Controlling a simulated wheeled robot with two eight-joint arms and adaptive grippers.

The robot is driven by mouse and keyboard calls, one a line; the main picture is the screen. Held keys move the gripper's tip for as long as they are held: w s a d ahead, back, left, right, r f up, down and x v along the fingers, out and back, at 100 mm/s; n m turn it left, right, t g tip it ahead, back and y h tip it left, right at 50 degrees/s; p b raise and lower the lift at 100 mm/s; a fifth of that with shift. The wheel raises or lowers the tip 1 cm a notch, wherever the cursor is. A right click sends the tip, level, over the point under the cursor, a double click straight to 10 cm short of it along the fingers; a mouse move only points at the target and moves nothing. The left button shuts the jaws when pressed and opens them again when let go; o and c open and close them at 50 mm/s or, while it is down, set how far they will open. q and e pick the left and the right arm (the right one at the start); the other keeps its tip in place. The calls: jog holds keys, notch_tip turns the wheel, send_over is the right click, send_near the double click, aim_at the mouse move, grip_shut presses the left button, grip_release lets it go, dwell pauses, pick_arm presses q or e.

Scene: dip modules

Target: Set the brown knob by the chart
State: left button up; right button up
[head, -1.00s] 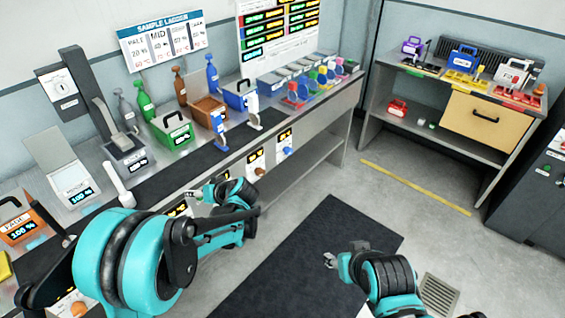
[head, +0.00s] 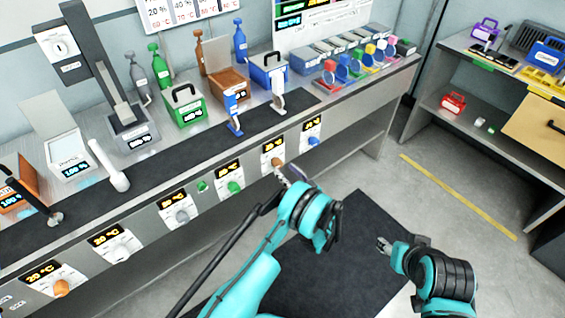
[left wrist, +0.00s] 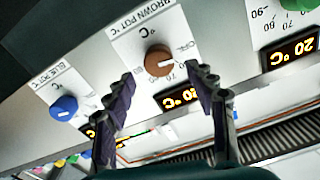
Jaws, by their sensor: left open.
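The brown knob (head: 278,162) is on the bench's front panel, below a lit display (head: 272,145). In the left wrist view, upside down, the brown knob (left wrist: 157,61) sits under the label BROWN POT, its white mark pointing right. Its display (left wrist: 180,98) is partly covered by a finger; the value is not clear. My left gripper (head: 284,173) is open in front of the knob, its fingertips (left wrist: 165,82) apart on either side and not visibly touching it. The wall chart (head: 325,15) has coloured rows and is cut off at the top. My right gripper (head: 383,245) hangs over the dark mat.
A blue knob (head: 313,141) and a green knob (head: 234,187) flank the brown one. Another orange-brown knob (head: 62,287) is far left. The brown pot (head: 228,88) and other pots stand on the bench. The floor mat (head: 345,215) is clear.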

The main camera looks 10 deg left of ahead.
aim_at(280, 165)
pick_arm(q)
jog(key=b+x, duration=0.1)
jog(key=x, duration=0.4)
jog(key=shift+w+a, duration=0.2)
jog(key=c, duration=1.2)
